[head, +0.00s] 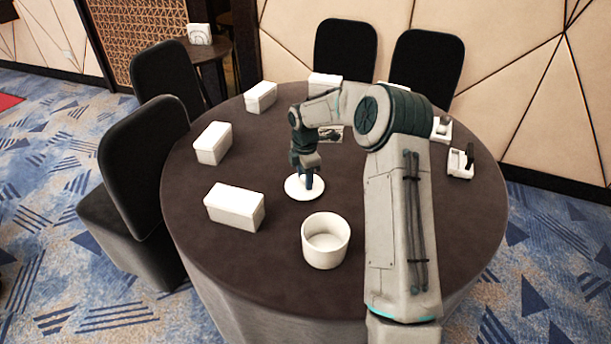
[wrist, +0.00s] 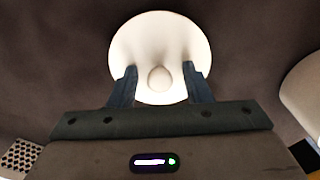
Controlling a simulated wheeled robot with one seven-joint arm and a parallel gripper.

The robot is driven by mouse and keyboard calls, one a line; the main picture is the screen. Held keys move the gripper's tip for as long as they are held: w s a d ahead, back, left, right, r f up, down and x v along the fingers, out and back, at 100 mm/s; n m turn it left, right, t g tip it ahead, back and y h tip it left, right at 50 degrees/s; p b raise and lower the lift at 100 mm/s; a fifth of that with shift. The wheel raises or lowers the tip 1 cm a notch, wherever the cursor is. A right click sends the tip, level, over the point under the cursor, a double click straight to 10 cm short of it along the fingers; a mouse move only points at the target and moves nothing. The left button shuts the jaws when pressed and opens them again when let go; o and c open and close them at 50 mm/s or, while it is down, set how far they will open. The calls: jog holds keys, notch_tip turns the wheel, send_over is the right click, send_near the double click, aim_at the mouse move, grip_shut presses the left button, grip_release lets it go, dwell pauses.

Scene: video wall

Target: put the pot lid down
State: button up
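White boxes (head: 235,207) (head: 213,143) (head: 261,96) stand along the left side of the table (head: 255,275). Small white items (head: 460,162) stand at the right. Dark chairs (head: 142,165) surround the left and back. The table front is clear.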

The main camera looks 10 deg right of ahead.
jog(key=shift+r, duration=0.1)
notch_tip(320, 180, up, 12)
jog(key=s+a+r+m+h, duration=0.1)
jog(key=s+a+r+m, duration=0.1)
jog(key=s+r+m, duration=0.4)
jog(key=s+d+m+t+y, duration=0.1)
jog(key=s+m, duration=1.3)
jog(key=s, duration=1.6)
jog(key=shift+s+d+f+t+p, duration=0.2)
jog(key=shift+s+d+t+p, duration=0.15)
jog(key=shift+t, duration=0.35)
jog(key=shift+r, duration=0.1)
